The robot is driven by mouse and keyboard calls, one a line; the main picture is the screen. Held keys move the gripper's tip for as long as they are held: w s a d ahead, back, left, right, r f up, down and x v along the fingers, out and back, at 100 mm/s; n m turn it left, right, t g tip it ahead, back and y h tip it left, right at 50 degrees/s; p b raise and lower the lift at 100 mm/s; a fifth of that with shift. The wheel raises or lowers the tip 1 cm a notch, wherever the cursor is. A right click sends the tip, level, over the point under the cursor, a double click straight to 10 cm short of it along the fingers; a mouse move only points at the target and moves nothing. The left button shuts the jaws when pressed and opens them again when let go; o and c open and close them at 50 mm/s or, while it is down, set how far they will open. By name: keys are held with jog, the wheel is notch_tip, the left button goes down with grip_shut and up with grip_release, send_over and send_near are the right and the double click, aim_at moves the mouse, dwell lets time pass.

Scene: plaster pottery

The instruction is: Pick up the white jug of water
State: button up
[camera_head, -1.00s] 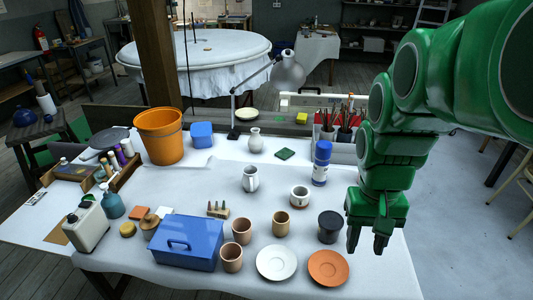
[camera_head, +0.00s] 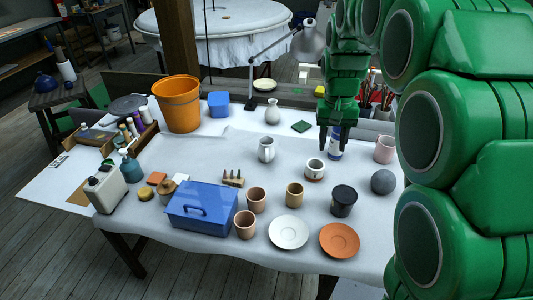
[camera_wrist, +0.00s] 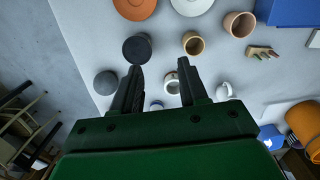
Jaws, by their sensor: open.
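The white jug (camera_head: 266,150) stands upright on the white-covered table, left of my gripper, with its handle on the right. It also shows in the wrist view (camera_wrist: 223,91), to the right of my fingers. My gripper (camera_head: 333,146) is open and empty, pointing down in front of the blue-and-white can, which it partly hides. In the wrist view the two fingers (camera_wrist: 159,68) are spread apart, with a white mug visible between them.
The white mug (camera_head: 315,170) and a dark jar (camera_head: 343,200) stand nearby. A white vase (camera_head: 272,112) is behind the jug. A blue toolbox (camera_head: 200,212), several brown cups and two saucers (camera_head: 288,232) occupy the front. The cloth around the jug is mostly clear.

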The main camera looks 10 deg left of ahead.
jog(key=w+a+f, duration=0.7)
jog(key=w+a, duration=0.3)
jog(key=w, duration=0.2)
jog(key=n, duration=0.2)
send_over(267, 152)
jog(key=shift+t, duration=0.4)
notch_tip(267, 152, down, 10)
jog(key=shift+a+f, duration=0.1)
jog(key=shift+f, duration=0.1)
jog(key=shift+w+a+f, duration=0.1)
jog(key=shift+a+f, duration=0.05)
jog(key=shift+f, duration=0.9)
jog(key=shift+s+d+f, duration=0.1)
jog(key=shift+d+f, duration=0.05)
jog(key=shift+f, duration=1.35)
jog(key=shift+s+d+f, duration=0.1)
jog(key=shift+f, duration=1.35)
grip_shut()
